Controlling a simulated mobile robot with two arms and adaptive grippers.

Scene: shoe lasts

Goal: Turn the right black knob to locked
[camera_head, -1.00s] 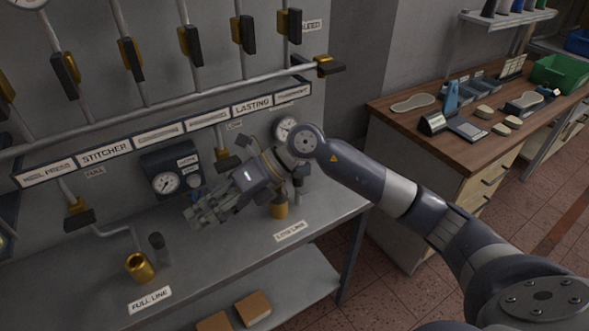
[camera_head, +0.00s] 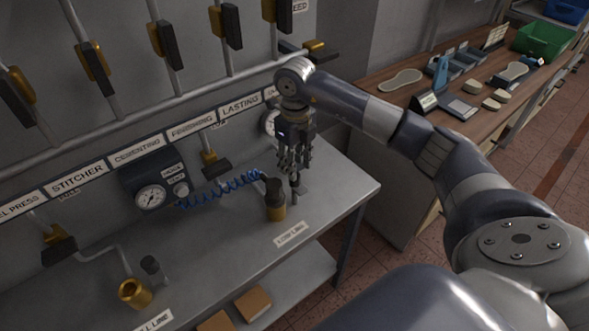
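The right black knob (camera_head: 296,186) stands on a short post on the grey bench, just right of the brass LOW LINE fitting (camera_head: 276,213). A black coupler (camera_head: 273,188) with a blue coiled hose (camera_head: 225,188) sits on that fitting. My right gripper (camera_head: 294,170) points down, its fingertips right above the knob. Whether they touch it, and how wide they are apart, is unclear. The left black knob (camera_head: 151,265) stands beside the open brass FULL LINE fitting (camera_head: 134,292). My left gripper is out of view.
A gauge box (camera_head: 150,190) with a small regulator knob is on the wall behind the bench. Pipes with black-handled valves (camera_head: 166,45) run above it. A wooden workbench (camera_head: 400,75) with tools stands at the right. The bench front (camera_head: 230,255) is clear.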

